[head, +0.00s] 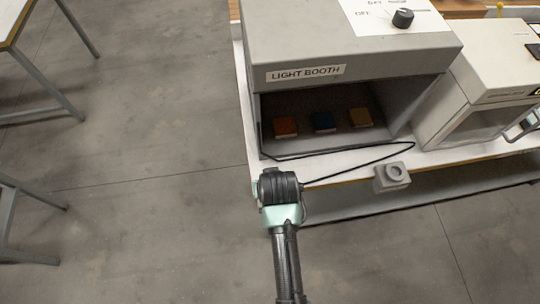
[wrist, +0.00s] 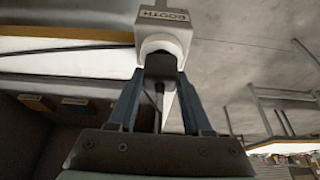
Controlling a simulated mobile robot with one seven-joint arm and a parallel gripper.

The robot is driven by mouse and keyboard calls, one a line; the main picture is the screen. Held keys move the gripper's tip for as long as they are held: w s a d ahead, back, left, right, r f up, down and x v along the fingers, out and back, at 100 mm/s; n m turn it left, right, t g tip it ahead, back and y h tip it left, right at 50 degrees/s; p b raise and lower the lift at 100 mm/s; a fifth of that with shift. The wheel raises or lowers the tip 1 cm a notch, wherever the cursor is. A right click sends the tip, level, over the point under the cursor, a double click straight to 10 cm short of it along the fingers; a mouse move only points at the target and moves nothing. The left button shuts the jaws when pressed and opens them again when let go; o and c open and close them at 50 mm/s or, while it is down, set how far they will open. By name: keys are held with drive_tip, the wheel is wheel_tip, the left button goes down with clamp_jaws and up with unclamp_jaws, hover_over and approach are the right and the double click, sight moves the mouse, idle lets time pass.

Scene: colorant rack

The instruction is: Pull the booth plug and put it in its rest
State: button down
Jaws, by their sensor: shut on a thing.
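The black booth plug (wrist: 160,66) is between the two fingers of my gripper (wrist: 160,76), which is shut on it. The plug's front meets the round pale collar of a light grey box labelled BOOTH (wrist: 163,27); I cannot tell how deep it sits. In the head view my gripper (head: 281,188) is at the front edge of the white table and hides the plug and that box. A grey block with a round opening (head: 393,176) is on the table's front edge to the right; its opening looks empty.
A black cable (head: 372,160) loops over the table front from the light booth (head: 350,65) towards my gripper. Three coloured samples (head: 324,122) lie inside the booth. A pale grey machine (head: 478,90) stands to the right.

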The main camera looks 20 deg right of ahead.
drive_tip(key=shift+r+p, duration=0.75)
drive_tip(key=shift+p, duration=0.15)
drive_tip(key=shift+r+p, duration=1.45)
drive_tip(key=shift+p, duration=0.2)
wheel_tip(320, 180, up, 4)
drive_tip(key=p, duration=0.4)
drive_tip(key=shift+r, duration=0.1)
